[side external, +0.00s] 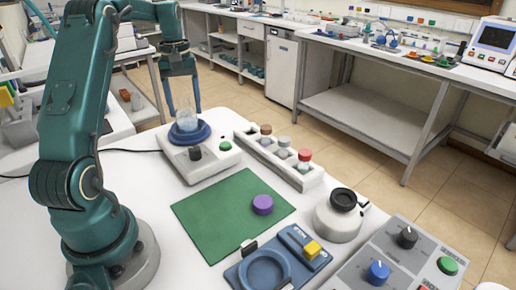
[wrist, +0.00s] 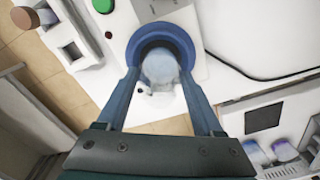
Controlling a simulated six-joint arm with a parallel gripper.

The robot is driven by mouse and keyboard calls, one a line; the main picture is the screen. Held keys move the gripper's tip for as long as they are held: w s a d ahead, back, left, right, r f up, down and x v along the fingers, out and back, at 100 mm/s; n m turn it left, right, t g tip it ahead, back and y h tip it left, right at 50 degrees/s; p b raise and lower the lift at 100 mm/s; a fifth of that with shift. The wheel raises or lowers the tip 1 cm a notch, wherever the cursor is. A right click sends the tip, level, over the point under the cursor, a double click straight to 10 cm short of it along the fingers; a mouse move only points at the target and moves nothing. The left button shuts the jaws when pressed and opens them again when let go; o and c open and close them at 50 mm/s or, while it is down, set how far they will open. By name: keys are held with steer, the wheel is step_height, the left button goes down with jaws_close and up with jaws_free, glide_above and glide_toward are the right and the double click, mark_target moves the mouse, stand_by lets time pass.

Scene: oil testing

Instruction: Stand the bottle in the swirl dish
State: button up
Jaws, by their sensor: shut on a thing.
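The clear, pale bottle (side external: 186,118) is upright at the blue swirl dish (side external: 205,133), which sits on a white device. In the wrist view the bottle (wrist: 160,67) is seen from above, inside the ring of the dish (wrist: 134,45). My gripper (side external: 184,112) reaches down from above, with one finger on each side of the bottle, shut on it. In the wrist view my gripper (wrist: 158,76) has its fingertips at the dish's near rim. I cannot tell whether the bottle's base touches the dish floor.
The swirl device has a black knob (side external: 195,152) and a green button (side external: 225,146). A white rack (side external: 300,180) of capped bottles stands to its right. A purple cap (side external: 262,204) lies on the green mat (side external: 215,215). A round white device (side external: 338,220) and a control panel (side external: 400,262) stand nearer the camera.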

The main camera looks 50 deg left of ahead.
steer(key=shift+f, duration=0.1)
steer(key=o, duration=1.5)
